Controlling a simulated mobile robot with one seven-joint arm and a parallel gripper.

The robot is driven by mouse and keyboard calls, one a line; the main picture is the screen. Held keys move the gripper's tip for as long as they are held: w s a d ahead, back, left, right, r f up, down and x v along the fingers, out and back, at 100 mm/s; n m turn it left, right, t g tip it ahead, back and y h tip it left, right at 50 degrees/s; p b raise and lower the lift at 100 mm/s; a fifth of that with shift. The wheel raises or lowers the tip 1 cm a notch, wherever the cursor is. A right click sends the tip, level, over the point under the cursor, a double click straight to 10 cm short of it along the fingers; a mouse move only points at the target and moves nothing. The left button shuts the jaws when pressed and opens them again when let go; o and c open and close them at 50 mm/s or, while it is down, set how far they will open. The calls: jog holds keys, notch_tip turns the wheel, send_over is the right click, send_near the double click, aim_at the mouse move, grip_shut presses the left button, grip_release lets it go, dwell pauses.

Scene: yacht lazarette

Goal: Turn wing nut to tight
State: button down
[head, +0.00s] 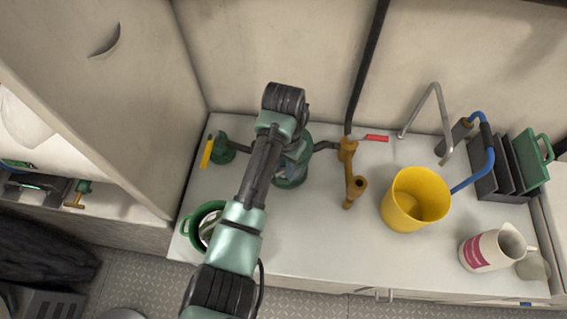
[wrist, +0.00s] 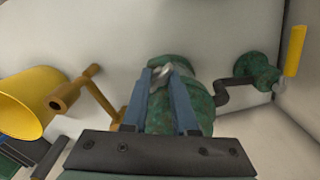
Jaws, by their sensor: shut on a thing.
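The silver wing nut (wrist: 158,70) sits on top of a mottled green, rounded body (wrist: 204,108) in the wrist view. My gripper (wrist: 163,78) reaches over that body, its two blue-grey fingers shut on the wing nut, one on each side. In the head view the green body (head: 291,178) stands on the white counter, partly hidden by my arm. My gripper (head: 288,152) is above it there, and the wing nut is hidden.
A bronze valve fitting (head: 352,180) and a red-handled part (head: 376,138) stand to the right. A yellow-handled green fitting (head: 221,148) stands left. A green pot (head: 191,232), yellow bucket (head: 392,207) and white jug (head: 484,251) also crowd the white counter (head: 320,245), whose front middle is clear.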

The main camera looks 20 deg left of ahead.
aim_at(284, 169)
jog(key=m+p, duration=0.1)
jog(key=m, duration=0.2)
jog(key=shift+w+r, duration=0.1)
jog(key=c, duration=0.7)
grip_release()
notch_tip(284, 169, up, 13)
jog(key=p, duration=0.2)
jog(key=shift+p, duration=0.3)
